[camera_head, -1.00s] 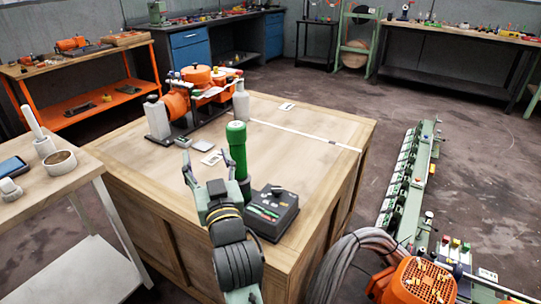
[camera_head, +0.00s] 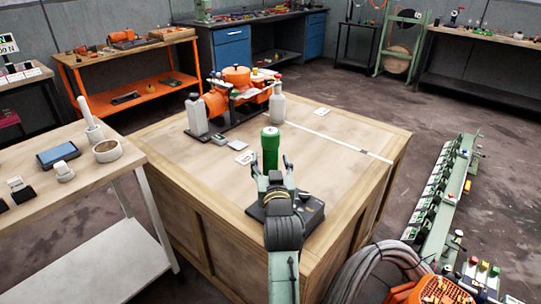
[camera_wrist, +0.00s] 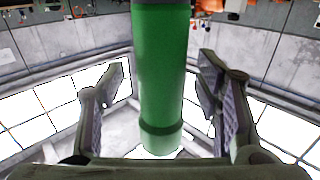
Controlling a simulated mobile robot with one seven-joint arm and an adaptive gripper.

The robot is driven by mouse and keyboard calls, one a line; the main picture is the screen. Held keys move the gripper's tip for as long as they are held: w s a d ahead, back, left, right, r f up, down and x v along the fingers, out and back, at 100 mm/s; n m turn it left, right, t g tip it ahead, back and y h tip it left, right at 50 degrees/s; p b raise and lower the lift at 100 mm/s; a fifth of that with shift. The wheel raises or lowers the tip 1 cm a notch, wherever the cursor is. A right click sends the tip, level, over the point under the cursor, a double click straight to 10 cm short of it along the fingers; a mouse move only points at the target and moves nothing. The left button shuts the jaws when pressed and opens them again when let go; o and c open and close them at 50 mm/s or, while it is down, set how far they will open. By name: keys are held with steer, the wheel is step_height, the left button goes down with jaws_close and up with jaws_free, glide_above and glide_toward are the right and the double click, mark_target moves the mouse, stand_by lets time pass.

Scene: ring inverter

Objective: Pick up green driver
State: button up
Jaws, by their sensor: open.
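My gripper (camera_head: 271,163) is open, with one finger to each side of the driver's outline in the head view. In the wrist view the driver (camera_wrist: 158,70) fills the middle between the open fingers (camera_wrist: 161,72), with a gap on both sides. No finger visibly touches it. The driver's lower part is hidden behind my gripper in the head view.
An orange machine (camera_head: 235,92), a grey bottle (camera_head: 277,105) and a second bottle (camera_head: 196,115) stand behind. A side table (camera_head: 120,165) is at left.

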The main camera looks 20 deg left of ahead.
steer(key=shift+w+a, duration=0.3)
steer(key=shift+w, duration=0.3)
steer(key=shift+c, duration=0.4)
jaws_close()
steer(key=shift+r, duration=0.2)
